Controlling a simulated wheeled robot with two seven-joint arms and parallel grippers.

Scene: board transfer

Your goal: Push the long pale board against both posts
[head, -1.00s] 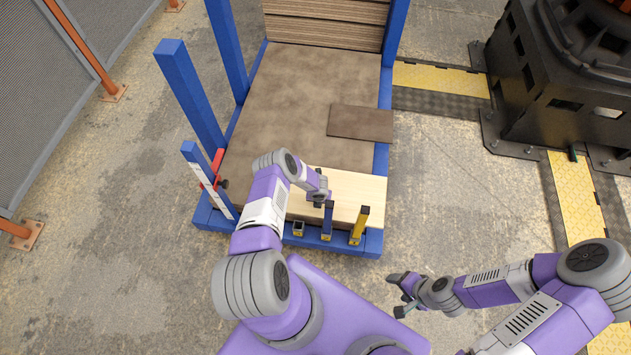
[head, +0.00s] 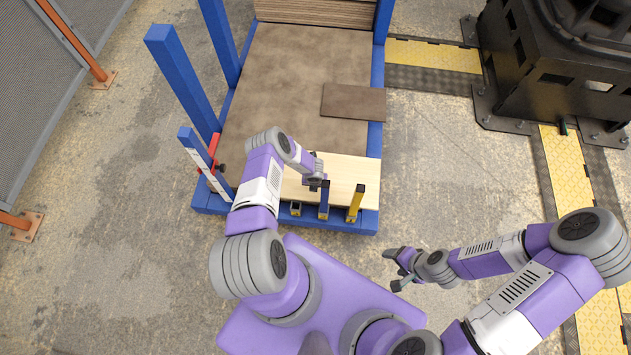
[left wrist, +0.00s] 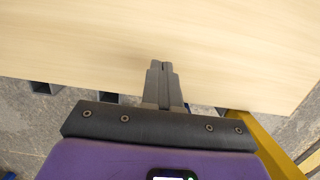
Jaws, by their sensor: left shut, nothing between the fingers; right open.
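The long pale board (head: 345,174) lies at the front end of the blue-framed platform. It fills the upper part of the left wrist view (left wrist: 160,35). A blue post (head: 324,203) and a yellow post (head: 355,205), both dark-topped, stand along its front edge; whether the board touches them I cannot tell. My left gripper (head: 315,184) is shut and empty, with its fingertips (left wrist: 162,66) over the board near that edge. Contact with the board is unclear. My left arm hides the board's left part. My right gripper (head: 392,268) is open and empty, off the platform.
A brown panel (head: 353,102) lies farther back on the platform's brown surface (head: 290,75). Tall blue uprights (head: 182,80) and a short striped upright with a red piece (head: 213,146) stand on the left. A dark machine (head: 555,75) stands at right.

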